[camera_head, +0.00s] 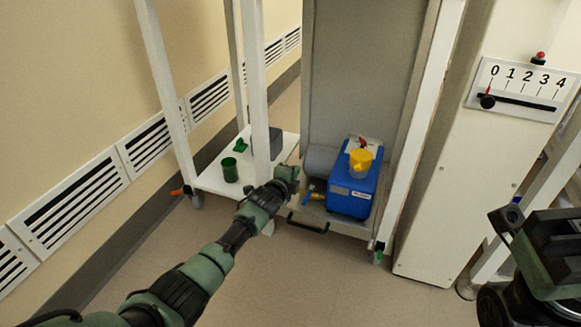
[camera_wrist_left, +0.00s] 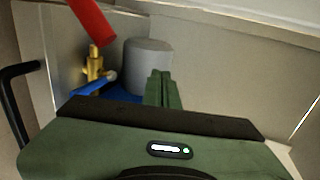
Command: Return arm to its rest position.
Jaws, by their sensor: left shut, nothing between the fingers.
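My left arm reaches in from the lower left of the head view. Its gripper (camera_head: 290,176) is over the front of the low shelf, just left of the blue pump unit (camera_head: 352,190). In the left wrist view the green fingers (camera_wrist_left: 162,80) are together with nothing between them. They point toward a grey cylinder (camera_wrist_left: 147,62); whether they touch it I cannot tell.
A white lower shelf (camera_head: 212,178) with a green cup (camera_head: 230,170) stands at left. A black handle (camera_head: 308,224) sticks out at the front of the pump's shelf. A white post and a panel with a 0-4 scale (camera_head: 522,90) stand at right. The floor in front is clear.

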